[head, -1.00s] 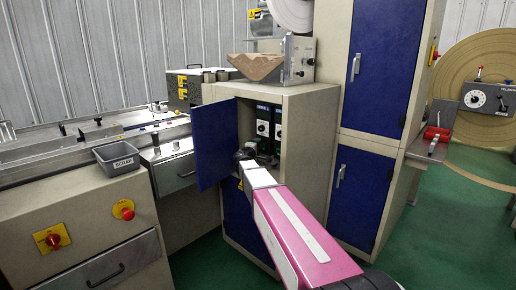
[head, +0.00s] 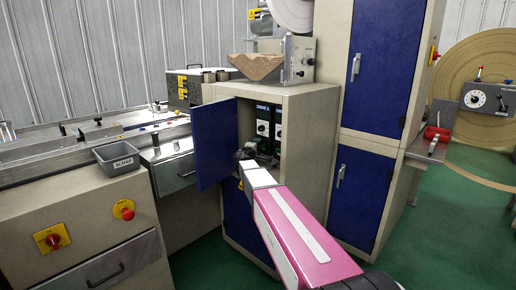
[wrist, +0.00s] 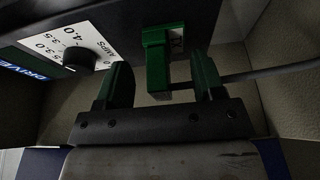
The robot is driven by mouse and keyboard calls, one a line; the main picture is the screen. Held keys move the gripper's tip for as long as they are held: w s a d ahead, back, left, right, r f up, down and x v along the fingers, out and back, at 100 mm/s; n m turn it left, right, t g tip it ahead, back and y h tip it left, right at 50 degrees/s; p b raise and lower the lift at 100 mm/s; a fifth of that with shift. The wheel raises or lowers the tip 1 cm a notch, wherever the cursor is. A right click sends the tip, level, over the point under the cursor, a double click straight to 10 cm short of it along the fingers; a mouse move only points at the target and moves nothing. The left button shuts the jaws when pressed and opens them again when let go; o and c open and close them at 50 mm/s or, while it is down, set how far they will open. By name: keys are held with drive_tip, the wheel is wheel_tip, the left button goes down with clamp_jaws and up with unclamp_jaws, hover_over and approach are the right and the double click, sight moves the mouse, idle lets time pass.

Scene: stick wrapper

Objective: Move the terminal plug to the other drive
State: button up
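In the wrist view, a drive face (wrist: 60,45) shows a black knob and an amps scale. A green terminal plug (wrist: 157,62) sits at the dark drive body, between my fingers. My gripper (wrist: 162,84) is open, with one finger on each side of the plug. A gap shows at the left finger; contact at the right finger cannot be told. In the head view my gripper (head: 247,156) is at the cabinet opening, and the plug cannot be made out.
The open blue door (head: 214,143) stands just left of my gripper. The cabinet's side wall (head: 308,140) bounds the right. A grey cable (wrist: 272,72) runs right from behind the right finger. A scrap bin (head: 117,159) stands on the left bench.

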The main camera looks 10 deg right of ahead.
drive_tip(key=shift+s+a, duration=0.35)
drive_tip(key=shift+a, duration=0.1)
idle(0.5)
clamp_jaws()
drive_tip(key=shift+s+a, duration=0.1)
drive_tip(key=shift+a, duration=0.05)
drive_tip(key=shift+s+a, duration=0.2)
drive_tip(key=shift+a, duration=0.1)
drive_tip(key=shift+s+a, duration=0.3)
drive_tip(key=shift+a, duration=0.05)
idle(0.6)
drive_tip(key=shift+s+a, duration=0.55)
drive_tip(key=shift+a, duration=0.25)
drive_tip(key=shift+s+a, duration=0.55)
drive_tip(key=shift+a, duration=0.2)
drive_tip(key=shift+s+d, duration=0.1)
